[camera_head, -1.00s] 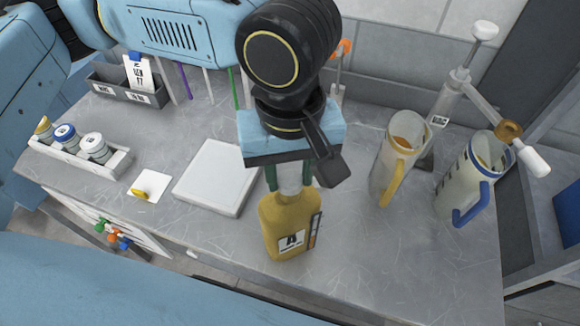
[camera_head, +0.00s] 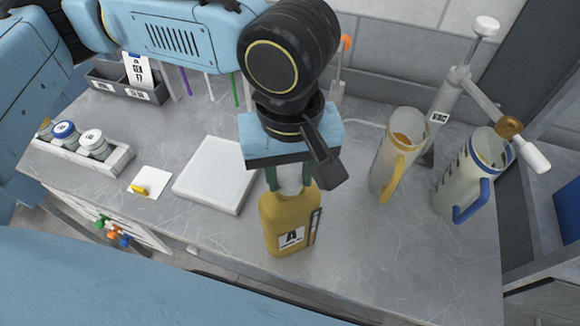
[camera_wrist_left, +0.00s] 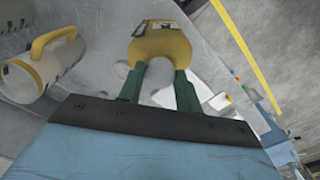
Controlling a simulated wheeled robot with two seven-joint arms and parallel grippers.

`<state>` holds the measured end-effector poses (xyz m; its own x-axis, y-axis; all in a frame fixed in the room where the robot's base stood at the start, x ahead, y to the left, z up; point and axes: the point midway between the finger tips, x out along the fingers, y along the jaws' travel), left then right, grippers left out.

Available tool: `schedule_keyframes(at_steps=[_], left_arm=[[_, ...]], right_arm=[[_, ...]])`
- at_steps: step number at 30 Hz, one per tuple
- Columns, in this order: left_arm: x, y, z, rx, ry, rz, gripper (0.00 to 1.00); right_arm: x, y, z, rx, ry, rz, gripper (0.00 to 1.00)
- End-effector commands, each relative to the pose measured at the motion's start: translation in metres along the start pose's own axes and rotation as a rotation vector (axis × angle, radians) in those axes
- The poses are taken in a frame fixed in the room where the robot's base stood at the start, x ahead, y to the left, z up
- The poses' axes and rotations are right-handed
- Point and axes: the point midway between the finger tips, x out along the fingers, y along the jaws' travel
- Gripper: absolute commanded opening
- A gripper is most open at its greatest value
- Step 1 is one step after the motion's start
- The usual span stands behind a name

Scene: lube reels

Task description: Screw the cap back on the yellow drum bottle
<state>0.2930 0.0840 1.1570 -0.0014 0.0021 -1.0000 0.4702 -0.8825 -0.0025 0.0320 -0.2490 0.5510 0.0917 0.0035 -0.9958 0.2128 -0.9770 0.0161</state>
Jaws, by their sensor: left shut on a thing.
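The yellow drum bottle (camera_head: 288,222) stands upright on the grey bench below my left gripper, its "A" label facing the front. It also shows at the top of the left wrist view (camera_wrist_left: 160,46). My left gripper (camera_head: 289,178) points down with its green fingers at the bottle's top. In the left wrist view the fingers are closed about a white rounded piece (camera_wrist_left: 158,80), which looks like the cap. The bottle's neck is hidden, so I cannot tell whether the cap is seated on it. My right gripper is not in view.
A white square plate (camera_head: 214,175) lies left of the bottle. A white card (camera_head: 150,181) with a small yellow piece and a tray (camera_head: 115,164) of small jars are farther left. A yellow-handled jug (camera_head: 397,155) and a blue-handled jug (camera_head: 470,180) stand right.

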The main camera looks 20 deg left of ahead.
Motion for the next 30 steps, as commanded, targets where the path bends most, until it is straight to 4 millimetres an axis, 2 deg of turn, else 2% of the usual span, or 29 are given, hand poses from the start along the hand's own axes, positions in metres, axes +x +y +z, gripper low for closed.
schedule_keyframes(at_steps=[8, 15, 21, 30], left_arm=[[-0.003, 0.0, 0.0, 0.05, 0.0, 0.0, 0.13], [-0.004, -0.001, 0.0, 0.277, -0.001, -0.001, 0.13], [-0.002, -0.001, 0.0, 0.429, 0.001, 0.0, 0.13], [0.0, -0.001, 0.0, 0.452, 0.003, 0.001, 0.13]], right_arm=[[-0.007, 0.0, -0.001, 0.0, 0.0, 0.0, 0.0], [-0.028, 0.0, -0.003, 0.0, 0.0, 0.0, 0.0], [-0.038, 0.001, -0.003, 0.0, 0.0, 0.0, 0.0], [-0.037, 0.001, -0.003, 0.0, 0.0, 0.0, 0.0]])
